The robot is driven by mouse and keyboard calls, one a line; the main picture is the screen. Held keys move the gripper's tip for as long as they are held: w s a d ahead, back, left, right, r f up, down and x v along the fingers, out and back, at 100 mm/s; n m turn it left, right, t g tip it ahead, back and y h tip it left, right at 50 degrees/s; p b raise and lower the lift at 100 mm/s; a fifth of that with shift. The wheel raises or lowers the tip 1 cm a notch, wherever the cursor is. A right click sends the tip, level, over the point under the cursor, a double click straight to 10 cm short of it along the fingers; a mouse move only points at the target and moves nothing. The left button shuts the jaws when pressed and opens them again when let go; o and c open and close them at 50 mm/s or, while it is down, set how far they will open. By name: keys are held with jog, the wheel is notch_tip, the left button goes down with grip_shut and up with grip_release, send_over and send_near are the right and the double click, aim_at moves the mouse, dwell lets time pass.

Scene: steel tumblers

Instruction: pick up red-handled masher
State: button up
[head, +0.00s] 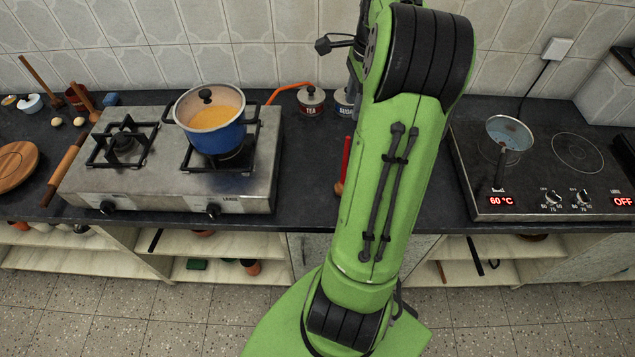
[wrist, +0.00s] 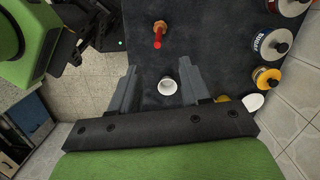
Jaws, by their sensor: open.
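The red-handled masher (head: 346,160) is on the dark counter between the two cookers, its red handle showing just left of my arm and a brown end at the counter's front side. In the wrist view the masher (wrist: 158,38) is ahead of my fingertips, a little above the middle of the picture. My gripper (wrist: 156,76) is open and empty, its two grey fingers apart. It is not touching the masher. In the head view my green arm hides the gripper and part of the counter.
A small white cup (wrist: 167,87) shows between my fingers on the counter. Lidded canisters (wrist: 271,44) stand along the wall.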

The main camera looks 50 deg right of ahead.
jog(key=b, duration=0.3)
send_over(344, 168)
notch_tip(344, 168, down, 16)
jog(key=shift+w+d+r, duration=0.25)
jog(key=shift+w, duration=0.05)
jog(key=shift+c, duration=0.4)
grip_shut()
